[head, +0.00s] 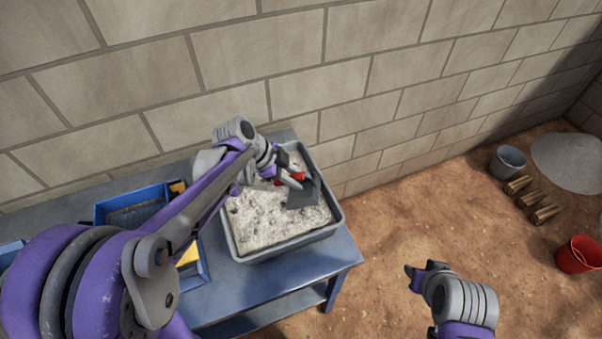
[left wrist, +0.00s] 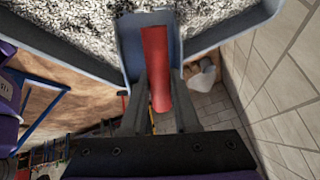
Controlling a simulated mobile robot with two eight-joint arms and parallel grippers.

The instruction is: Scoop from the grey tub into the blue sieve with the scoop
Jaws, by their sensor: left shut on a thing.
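The grey tub (head: 337,215) stands on the blue bench and is filled with pale, lumpy grit. My left gripper (head: 288,175) is over the tub, shut on the red handle of the scoop (head: 303,194). The scoop's grey pan is at the right part of the tub, over or touching the grit; I cannot tell which. In the left wrist view the red handle (left wrist: 156,70) runs between the fingers. The blue sieve (head: 103,208) is on the bench left of the tub, partly hidden by my left arm. My right gripper (head: 428,270) is above the dirt floor, away from the bench.
The bench (head: 255,285) stands against a block wall (head: 290,55). On the floor at right are a grey bucket (head: 508,162), several brown cylinders (head: 530,200), a red bucket (head: 578,255) and a grey heap (head: 572,160). Floor between is clear.

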